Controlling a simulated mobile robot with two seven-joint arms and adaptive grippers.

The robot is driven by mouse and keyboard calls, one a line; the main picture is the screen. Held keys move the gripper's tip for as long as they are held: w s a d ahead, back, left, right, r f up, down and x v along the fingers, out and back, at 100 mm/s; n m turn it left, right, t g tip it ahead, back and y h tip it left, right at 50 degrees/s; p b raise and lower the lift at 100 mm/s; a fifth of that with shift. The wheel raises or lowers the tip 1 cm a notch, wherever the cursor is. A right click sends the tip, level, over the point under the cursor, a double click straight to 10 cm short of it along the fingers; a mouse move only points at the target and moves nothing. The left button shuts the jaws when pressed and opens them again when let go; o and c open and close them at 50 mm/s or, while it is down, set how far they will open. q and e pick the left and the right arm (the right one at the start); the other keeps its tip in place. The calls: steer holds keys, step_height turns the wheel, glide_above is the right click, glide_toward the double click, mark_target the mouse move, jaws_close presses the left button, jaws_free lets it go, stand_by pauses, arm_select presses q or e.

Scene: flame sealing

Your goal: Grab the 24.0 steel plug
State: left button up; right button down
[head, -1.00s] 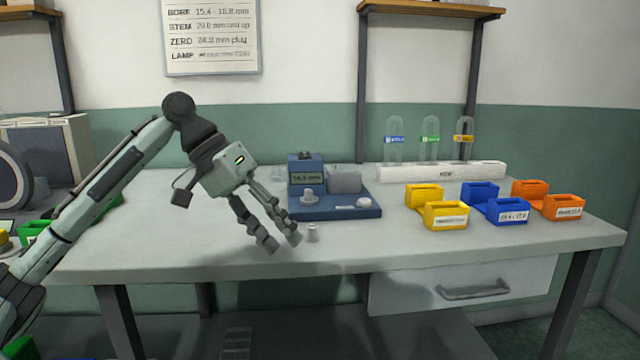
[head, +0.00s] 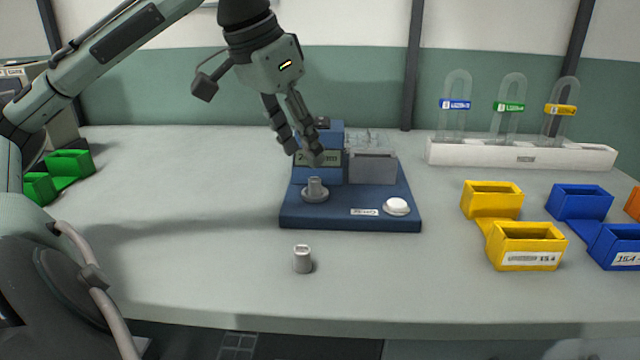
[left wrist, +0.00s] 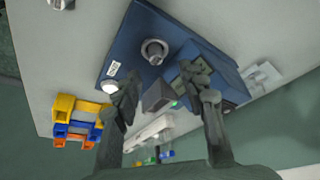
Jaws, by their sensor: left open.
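The steel plug (head: 303,259) is a small grey cylinder standing upright on the bare table in front of the blue gauge device. In the left wrist view, a small grey cylinder that looks like the plug (left wrist: 60,4) is cut off at the top left edge. My left gripper (head: 302,152) is open and empty, pointing down in front of the device's display, above and behind the plug. Its fingers (left wrist: 168,92) show spread apart over the device in the left wrist view. My right gripper is not in view.
The blue device (head: 350,222) has a post on a round seat (head: 315,191), a white button (head: 397,206) and a grey block (head: 372,167). Yellow bins (head: 525,247) and blue bins (head: 580,203) stand to the right. A white rack (head: 470,152) with tubes stands behind. The table left of the plug is clear.

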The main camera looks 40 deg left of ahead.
mark_target(314, 180)
arm_select(q)
steer(key=x, duration=0.4)
steer(key=shift+s+d+f, duration=0.1)
steer(key=shift+d+f, duration=0.2)
steer(key=shift+f, duration=0.15)
steer(key=shift+w+f, duration=0.25)
steer(key=shift+f, duration=0.2)
jaws_close()
